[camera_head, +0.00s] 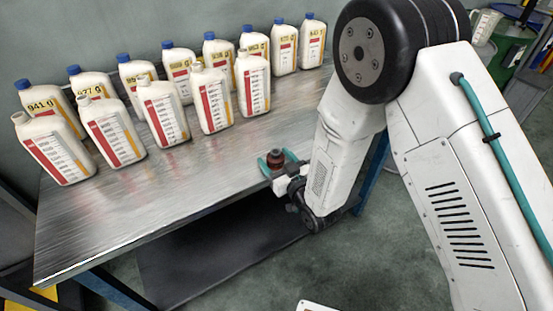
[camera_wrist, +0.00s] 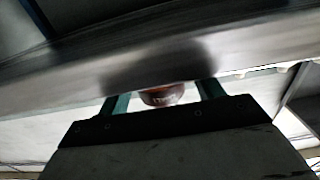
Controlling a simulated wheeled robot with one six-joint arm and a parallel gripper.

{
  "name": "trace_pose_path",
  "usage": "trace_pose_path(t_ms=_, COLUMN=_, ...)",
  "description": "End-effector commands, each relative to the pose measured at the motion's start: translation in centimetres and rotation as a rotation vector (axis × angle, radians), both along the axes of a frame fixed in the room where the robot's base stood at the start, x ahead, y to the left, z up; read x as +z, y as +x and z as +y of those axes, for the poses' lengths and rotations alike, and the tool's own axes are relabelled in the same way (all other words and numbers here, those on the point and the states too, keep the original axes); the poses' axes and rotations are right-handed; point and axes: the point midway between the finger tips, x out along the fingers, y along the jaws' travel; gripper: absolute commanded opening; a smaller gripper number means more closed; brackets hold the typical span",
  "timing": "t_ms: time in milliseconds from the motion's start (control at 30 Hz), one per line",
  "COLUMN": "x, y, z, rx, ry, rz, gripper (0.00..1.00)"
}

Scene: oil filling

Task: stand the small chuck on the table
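The small chuck (camera_head: 275,157), a dark reddish-brown round piece, is upright at the table's front right edge. It also shows between the fingers in the wrist view (camera_wrist: 161,96). My gripper (camera_head: 277,160) has teal fingers, one on each side of the chuck. In the wrist view my gripper (camera_wrist: 163,97) shows a narrow gap between each finger and the chuck, so it looks open around it. The metal table (camera_head: 150,205) lies right under or beside the chuck. The chuck's base is partly hidden, and I cannot tell for sure that it touches the tabletop.
Several white bottles with red labels stand in two rows at the back of the table; the nearest front one is a capless bottle (camera_head: 252,85). The front and middle of the tabletop are clear. A green drum (camera_head: 508,48) stands on the floor at the far right.

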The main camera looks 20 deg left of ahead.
Motion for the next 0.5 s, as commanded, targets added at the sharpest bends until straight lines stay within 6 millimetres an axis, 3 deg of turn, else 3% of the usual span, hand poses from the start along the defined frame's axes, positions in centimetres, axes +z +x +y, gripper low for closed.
trace_pose_path(t_ms=333, x=0.3, y=0.0, z=0.0, rx=0.000, ry=0.001, rz=-0.001, gripper=0.69)
trace_pose_path(t_ms=500, x=0.2, y=-1.4, z=-1.7, rx=0.000, ry=-0.003, rz=0.003, gripper=0.69)
